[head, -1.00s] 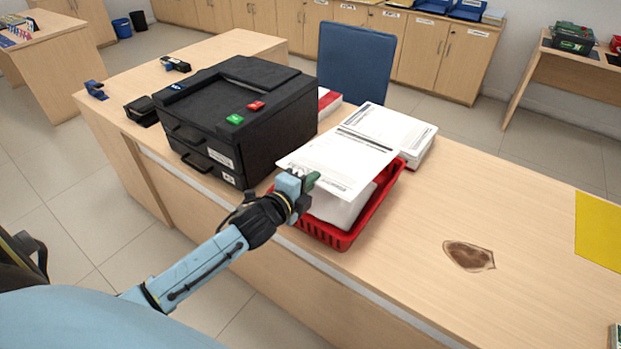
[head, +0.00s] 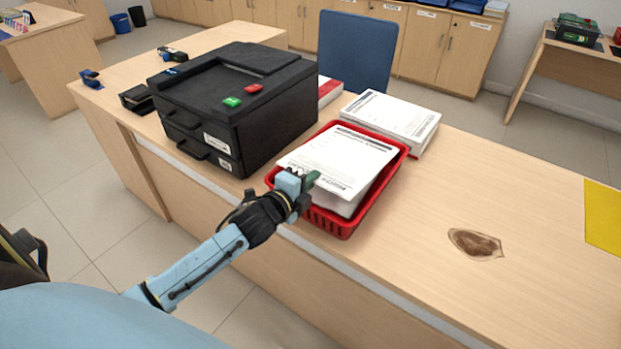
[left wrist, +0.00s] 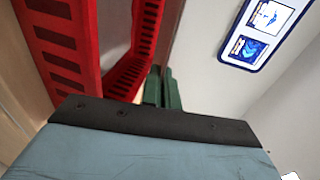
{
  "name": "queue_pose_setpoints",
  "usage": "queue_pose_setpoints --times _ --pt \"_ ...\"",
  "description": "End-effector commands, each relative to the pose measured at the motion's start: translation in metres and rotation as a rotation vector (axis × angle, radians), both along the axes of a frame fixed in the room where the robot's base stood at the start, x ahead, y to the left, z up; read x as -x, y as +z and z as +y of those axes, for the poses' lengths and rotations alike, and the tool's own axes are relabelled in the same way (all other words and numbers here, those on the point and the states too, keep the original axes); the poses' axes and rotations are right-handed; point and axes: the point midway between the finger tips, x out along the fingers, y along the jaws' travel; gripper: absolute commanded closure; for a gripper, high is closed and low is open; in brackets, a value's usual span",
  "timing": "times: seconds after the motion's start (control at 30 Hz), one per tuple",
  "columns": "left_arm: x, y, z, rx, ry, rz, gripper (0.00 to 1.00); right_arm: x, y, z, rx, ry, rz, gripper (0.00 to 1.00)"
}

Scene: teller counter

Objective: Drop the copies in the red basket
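The copies (head: 345,154) are a white printed stack lying in the red basket (head: 345,228), close to level and near its rim. The basket stands on the counter to the right of the black printer. My left gripper (head: 309,181) is at the near left edge of the copies, over the basket's rim. In the left wrist view its green fingers (left wrist: 163,90) are close together beside the red basket wall (left wrist: 62,45). The fingers look shut on the edge of the copies, though the contact is largely hidden. My right gripper is not in view.
The black printer (head: 235,100) stands close to the basket's left. Another paper stack (head: 392,118) lies behind the basket. A brown stain (head: 475,244) and a yellow sheet (head: 604,215) are on the otherwise clear counter to the right. A blue chair (head: 356,50) stands behind.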

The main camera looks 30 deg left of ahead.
Motion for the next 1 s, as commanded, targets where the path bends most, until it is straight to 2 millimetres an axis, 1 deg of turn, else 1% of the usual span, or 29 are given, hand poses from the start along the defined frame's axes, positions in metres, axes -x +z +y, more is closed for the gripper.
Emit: queue_pose_setpoints --times 0.2,0.27,0.4,0.43,0.67,0.77,0.87,1.0 --pt "0.000 0.000 0.000 0.000 0.000 -0.001 1.00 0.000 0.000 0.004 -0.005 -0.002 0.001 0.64" --pt "0.000 0.000 0.000 0.000 0.000 -0.001 0.93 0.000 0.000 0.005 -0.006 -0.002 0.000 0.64" --pt "0.000 0.000 0.000 -0.001 0.000 -0.001 0.75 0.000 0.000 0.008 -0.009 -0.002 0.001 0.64" --pt "0.000 0.000 0.000 -0.001 0.000 -0.001 0.73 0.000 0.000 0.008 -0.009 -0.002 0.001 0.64" --pt "0.000 0.000 0.000 -0.001 0.000 0.000 0.73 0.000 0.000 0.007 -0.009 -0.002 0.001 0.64" --pt "0.003 0.000 0.000 -0.001 0.000 0.001 0.73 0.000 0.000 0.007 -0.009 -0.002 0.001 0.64" --pt "0.012 0.002 0.001 -0.001 -0.001 0.002 0.73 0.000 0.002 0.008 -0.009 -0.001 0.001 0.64" --pt "0.035 0.006 0.002 -0.002 -0.001 0.003 0.73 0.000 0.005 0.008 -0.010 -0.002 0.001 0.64"
